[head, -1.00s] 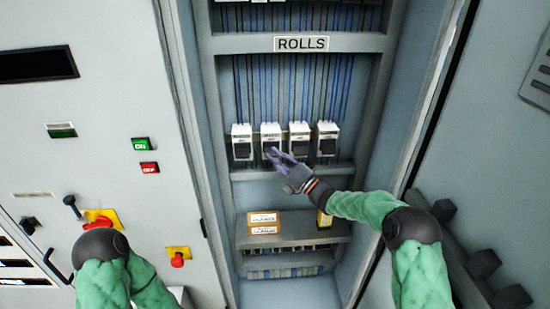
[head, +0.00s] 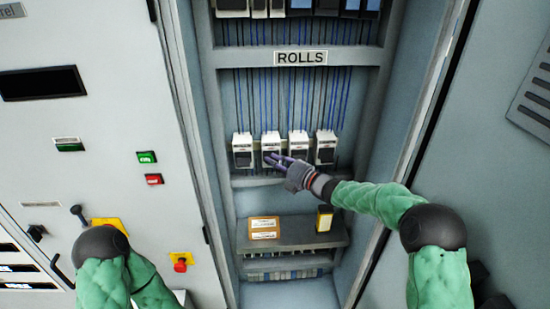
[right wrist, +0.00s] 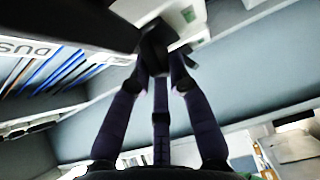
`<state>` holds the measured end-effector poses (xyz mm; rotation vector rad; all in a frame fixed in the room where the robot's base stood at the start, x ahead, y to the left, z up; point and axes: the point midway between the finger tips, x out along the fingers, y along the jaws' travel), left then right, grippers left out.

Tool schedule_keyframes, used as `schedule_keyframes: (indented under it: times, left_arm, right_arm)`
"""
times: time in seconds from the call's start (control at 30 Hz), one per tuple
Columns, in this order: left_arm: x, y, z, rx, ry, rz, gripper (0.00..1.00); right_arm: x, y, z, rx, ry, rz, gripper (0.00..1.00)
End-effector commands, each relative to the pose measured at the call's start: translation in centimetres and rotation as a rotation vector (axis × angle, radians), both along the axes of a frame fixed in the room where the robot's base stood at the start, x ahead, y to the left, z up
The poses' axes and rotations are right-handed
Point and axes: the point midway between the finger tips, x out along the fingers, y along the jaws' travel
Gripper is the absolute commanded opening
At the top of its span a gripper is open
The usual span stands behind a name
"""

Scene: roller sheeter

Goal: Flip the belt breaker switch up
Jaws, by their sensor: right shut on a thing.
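A row of white breakers with dark switches sits below the ROLLS sign in the cabinet; their small labels are too blurred to read. My right gripper (head: 271,158) is at the second breaker from the left (head: 270,138), its fingers over the lower part of that breaker. In the right wrist view its fingers (right wrist: 160,70) close together on a dark block, the breaker's switch (right wrist: 155,45). The fingers hide most of the switch, so its up or down position cannot be told.
Other breakers stand close on both sides, the first (head: 243,141) to the left and the fourth (head: 326,138) to the right. The cabinet's side walls bound the reach.

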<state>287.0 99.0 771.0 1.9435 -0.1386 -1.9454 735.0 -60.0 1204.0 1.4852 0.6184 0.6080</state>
Motion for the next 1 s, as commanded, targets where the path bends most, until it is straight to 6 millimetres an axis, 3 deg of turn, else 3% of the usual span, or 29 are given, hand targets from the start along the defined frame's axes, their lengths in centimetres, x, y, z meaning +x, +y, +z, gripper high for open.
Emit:
schedule_keyframes:
  times: [0.23, 0.73, 0.77, 0.83, 1.0]
  left_arm:
    - [0.0, 0.0, 1.7, 0.0, 0.0, 0.0, 0.4]
    - [0.0, 0.0, 1.9, 0.0, 0.0, 0.0, 0.4]
    - [0.0, 0.0, 1.9, 0.0, 0.0, 0.0, 0.4]
    - [0.0, 0.0, 1.9, 0.0, 0.0, 0.0, 0.4]
    - [0.0, 0.0, 1.9, 0.0, 0.0, 0.0, 0.4]
  right_arm:
    - [0.0, 0.1, 0.3, -0.001, 0.076, 0.002, 0.0]
    - [0.0, 0.1, 0.2, -0.001, 0.093, 0.002, 0.0]
    - [0.0, 0.1, 0.2, -0.001, 0.093, 0.002, 0.25]
    - [0.0, 0.1, 0.2, -0.001, 0.093, 0.002, 0.44]
    - [0.0, 0.0, 0.2, -0.001, 0.091, 0.002, 0.44]
